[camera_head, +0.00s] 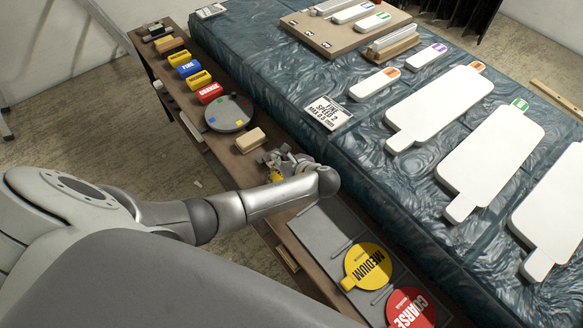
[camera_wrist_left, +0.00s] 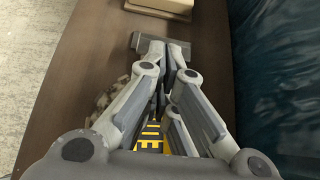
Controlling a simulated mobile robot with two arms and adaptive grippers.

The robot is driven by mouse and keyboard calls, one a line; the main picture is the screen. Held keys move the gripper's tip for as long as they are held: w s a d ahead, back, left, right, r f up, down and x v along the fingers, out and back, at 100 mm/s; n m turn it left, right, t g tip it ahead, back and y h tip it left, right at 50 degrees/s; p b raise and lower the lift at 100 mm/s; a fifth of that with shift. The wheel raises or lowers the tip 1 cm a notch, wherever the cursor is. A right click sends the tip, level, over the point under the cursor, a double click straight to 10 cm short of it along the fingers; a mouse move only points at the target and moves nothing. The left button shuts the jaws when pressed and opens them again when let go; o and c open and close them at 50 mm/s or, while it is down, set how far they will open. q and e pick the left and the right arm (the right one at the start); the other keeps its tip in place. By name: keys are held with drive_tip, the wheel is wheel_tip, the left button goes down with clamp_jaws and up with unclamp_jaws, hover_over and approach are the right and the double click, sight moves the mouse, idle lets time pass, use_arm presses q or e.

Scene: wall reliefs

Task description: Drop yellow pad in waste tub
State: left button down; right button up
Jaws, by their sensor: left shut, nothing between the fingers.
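A round yellow pad marked MEDIUM (camera_head: 368,266) lies on a grey tray at the lower right in the head view, beside a red pad. My left gripper (camera_head: 290,162) is over the brown bench, up and left of that pad and apart from it. In the left wrist view its fingers (camera_wrist_left: 162,50) are shut and empty. A yellow patch with dark letters (camera_wrist_left: 150,138) shows between the finger links, mostly hidden; I cannot tell what it belongs to. I cannot make out a waste tub. My right gripper is out of view.
A tan block (camera_head: 250,140) lies just beyond the gripper, near a grey round disc (camera_head: 229,113). Labelled blocks, including a red one (camera_head: 209,92), line the bench. A red COARSE pad (camera_head: 410,308) is at bottom right. A blue-covered table (camera_head: 300,75) with white panels borders the bench.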

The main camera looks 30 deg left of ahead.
use_arm(q)
drive_tip(key=shift+w+a+f, duration=0.1)
drive_tip(key=shift+w+a, duration=0.05)
drive_tip(key=shift+a, duration=0.4)
drive_tip(key=shift+f, duration=0.35)
drive_tip(key=shift+d+f, duration=0.1)
drive_tip(key=shift+f, duration=0.2)
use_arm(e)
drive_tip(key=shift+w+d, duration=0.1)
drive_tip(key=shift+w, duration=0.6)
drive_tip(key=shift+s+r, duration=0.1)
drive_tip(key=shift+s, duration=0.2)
use_arm(q)
drive_tip(key=shift+s+d+f+p, duration=0.1)
drive_tip(key=shift+s+d+p, duration=0.3)
drive_tip(key=shift+d, duration=0.55)
drive_tip(key=shift+s+d+p, duration=0.15)
drive_tip(key=shift+s+d, duration=0.35)
drive_tip(key=shift+d, duration=0.45)
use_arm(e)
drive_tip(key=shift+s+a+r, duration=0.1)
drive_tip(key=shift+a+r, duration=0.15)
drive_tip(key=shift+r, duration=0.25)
